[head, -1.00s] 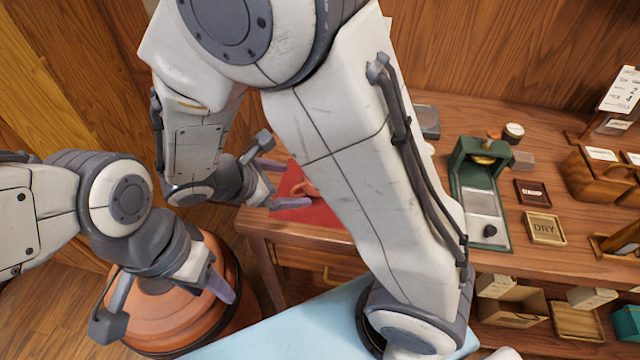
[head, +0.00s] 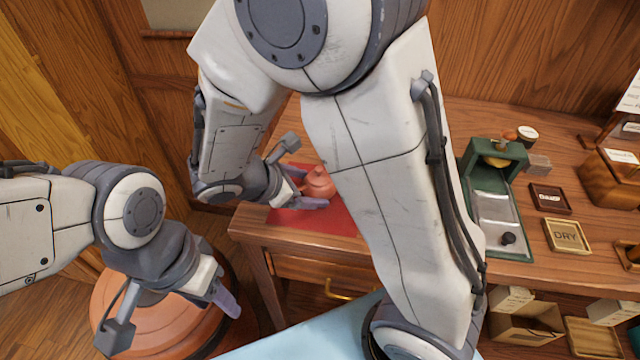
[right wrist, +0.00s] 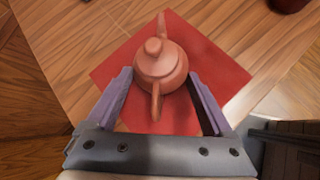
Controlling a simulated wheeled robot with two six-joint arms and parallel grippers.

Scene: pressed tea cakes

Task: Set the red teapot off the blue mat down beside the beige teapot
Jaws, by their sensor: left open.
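A terracotta-red teapot (head: 318,184) stands upright on a red mat (head: 290,217) near the left end of the wooden table. Both also show in the right wrist view, the teapot (right wrist: 160,65) with its handle toward me and the mat (right wrist: 215,60) under it. My right gripper (head: 300,174) is open, its fingers apart on either side of the handle. My left gripper (head: 170,318) is open and empty, left of the table, over a round terracotta-coloured object. I see no beige teapot or blue mat on the table; my right arm hides part of it.
A green press-like box (head: 494,200) stands right of my right arm. Small trays (head: 567,236), one marked DRY, and a wooden box (head: 612,178) are further right. A dark red object (right wrist: 290,4) shows at the right wrist view's top edge. A round terracotta-coloured object (head: 150,300) stands left of the table.

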